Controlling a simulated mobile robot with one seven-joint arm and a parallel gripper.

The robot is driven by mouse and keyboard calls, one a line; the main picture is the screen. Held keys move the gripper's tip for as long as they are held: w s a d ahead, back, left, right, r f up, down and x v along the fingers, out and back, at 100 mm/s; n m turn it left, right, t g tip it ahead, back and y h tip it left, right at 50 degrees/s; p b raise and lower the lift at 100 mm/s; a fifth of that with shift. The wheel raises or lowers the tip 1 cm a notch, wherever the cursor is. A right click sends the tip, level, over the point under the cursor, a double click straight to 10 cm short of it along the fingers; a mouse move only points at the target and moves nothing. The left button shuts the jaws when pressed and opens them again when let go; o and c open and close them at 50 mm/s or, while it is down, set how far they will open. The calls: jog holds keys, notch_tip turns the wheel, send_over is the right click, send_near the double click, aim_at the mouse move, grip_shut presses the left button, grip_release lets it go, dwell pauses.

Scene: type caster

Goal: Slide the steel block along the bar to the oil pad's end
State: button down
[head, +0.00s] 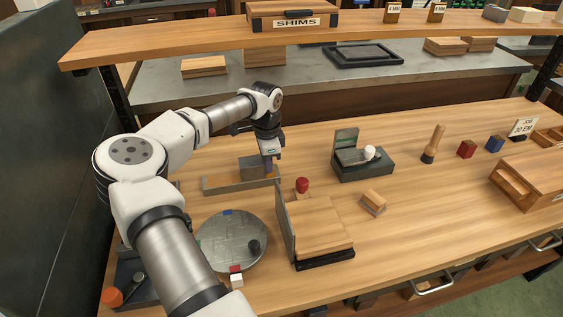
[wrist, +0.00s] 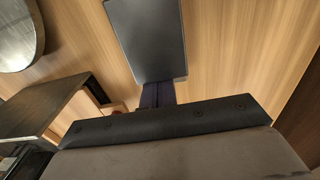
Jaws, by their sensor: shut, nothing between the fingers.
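The grey steel block (head: 250,168) stands upright at the back of a low grey bar (head: 222,185), nearer the bar's right end in the head view. My gripper (head: 269,168) is shut and empty, pointing down close by the block's right side. In the wrist view, a dark flat face, which looks like the top of the block (wrist: 148,38), lies just beyond my dark fingers (wrist: 158,94). I cannot tell whether they touch it. I cannot surely pick out the oil pad.
A round metal disc (head: 215,242) lies in front of the bar. A wooden stack (head: 318,225) with an upright grey plate and a red-topped piece (head: 302,185) stand to the right-front. A dark green box (head: 365,170) with a raised lid stands right.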

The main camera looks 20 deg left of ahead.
aim_at(235, 178)
jog(key=s+a, duration=0.3)
jog(key=a, duration=0.2)
jog(key=s+a+b, duration=0.1)
jog(key=s+a, duration=0.1)
jog(key=a, duration=0.1)
jog(key=shift+s+a, duration=0.1)
jog(key=shift+s, duration=0.2)
jog(key=shift+w, duration=0.1)
